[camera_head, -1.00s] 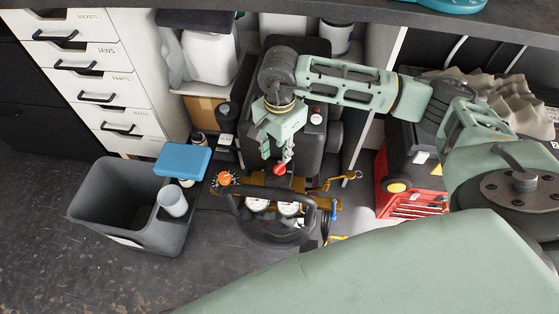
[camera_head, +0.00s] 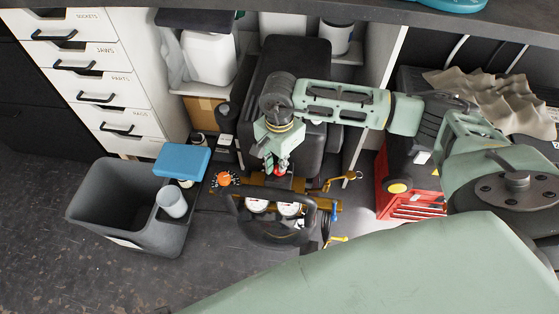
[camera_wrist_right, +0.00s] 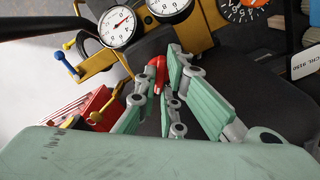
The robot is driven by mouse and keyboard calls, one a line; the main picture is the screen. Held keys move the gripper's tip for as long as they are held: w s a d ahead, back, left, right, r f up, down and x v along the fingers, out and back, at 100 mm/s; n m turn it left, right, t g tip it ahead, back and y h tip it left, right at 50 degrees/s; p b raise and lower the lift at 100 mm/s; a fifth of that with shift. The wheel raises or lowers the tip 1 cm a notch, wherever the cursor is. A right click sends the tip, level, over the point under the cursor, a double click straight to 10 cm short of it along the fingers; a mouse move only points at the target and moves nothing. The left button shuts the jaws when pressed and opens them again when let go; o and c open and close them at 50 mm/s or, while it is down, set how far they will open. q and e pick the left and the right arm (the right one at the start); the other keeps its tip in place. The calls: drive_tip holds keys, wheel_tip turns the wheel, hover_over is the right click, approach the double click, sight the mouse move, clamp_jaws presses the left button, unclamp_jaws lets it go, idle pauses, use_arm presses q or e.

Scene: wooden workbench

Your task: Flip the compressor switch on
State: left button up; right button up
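The compressor (camera_head: 292,62) is a black tank-like machine below the bench, with a brass-yellow manifold in front. Its red switch (camera_head: 282,170) is mostly covered by my right gripper (camera_head: 276,166) in the head view. In the right wrist view the red switch (camera_wrist_right: 157,68) shows at the fingertips of my right gripper (camera_wrist_right: 165,76), with fingers on both sides of it. Whether they touch or squeeze it I cannot tell. Two round white gauges (camera_wrist_right: 117,27) and an orange dial (camera_head: 225,179) sit on the manifold. My left gripper is not in view.
A black handle loop (camera_head: 275,237) stands in front of the gauges. A grey bin (camera_head: 120,205) with a blue item (camera_head: 182,159) is at left. A red and black toolbox (camera_head: 410,205) is at right. White drawers (camera_head: 100,75) stand at back left.

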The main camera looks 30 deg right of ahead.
drive_tip(key=shift+m, duration=0.3)
clamp_jaws()
drive_tip(key=shift+m, duration=1)
drive_tip(key=m, duration=0.2)
drive_tip(key=shift+m+b, duration=0.3)
drive_tip(key=m, duration=0.4)
drive_tip(key=shift+m, duration=0.3)
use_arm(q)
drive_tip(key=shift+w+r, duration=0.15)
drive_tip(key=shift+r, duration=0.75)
use_arm(e)
drive_tip(key=shift+m, duration=0.5)
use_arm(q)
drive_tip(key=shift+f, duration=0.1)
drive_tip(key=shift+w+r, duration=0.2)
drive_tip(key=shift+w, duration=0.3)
